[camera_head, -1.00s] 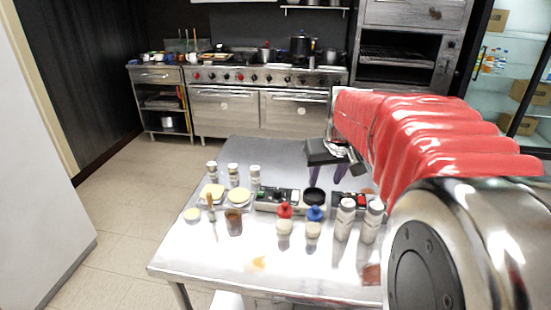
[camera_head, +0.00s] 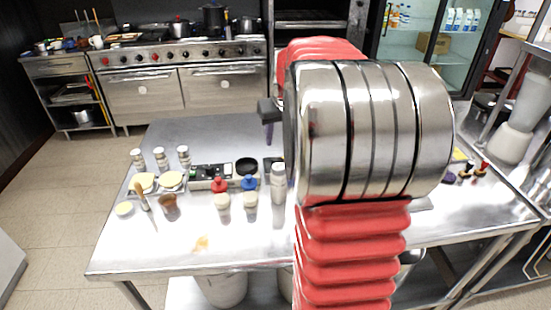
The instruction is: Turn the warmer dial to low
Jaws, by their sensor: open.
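My gripper (camera_head: 268,131) shows only in part, over the steel table (camera_head: 190,258), left of my arm. A dark block and a purple finger are visible; the rest is hidden behind my arm's metal joint. It is open and appears apart from the table things. A dark piece (camera_head: 268,163) right of the dish is partly covered by my arm. I cannot make out the warmer dial or its setting.
Red-capped (camera_head: 220,194) and blue-capped (camera_head: 249,192) bottles and a tall shaker (camera_head: 278,183) stand in front. Several small shakers (camera_head: 160,158), a brown cup (camera_head: 168,207) and pale discs (camera_head: 171,181) are at left. The table's front left is mostly clear.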

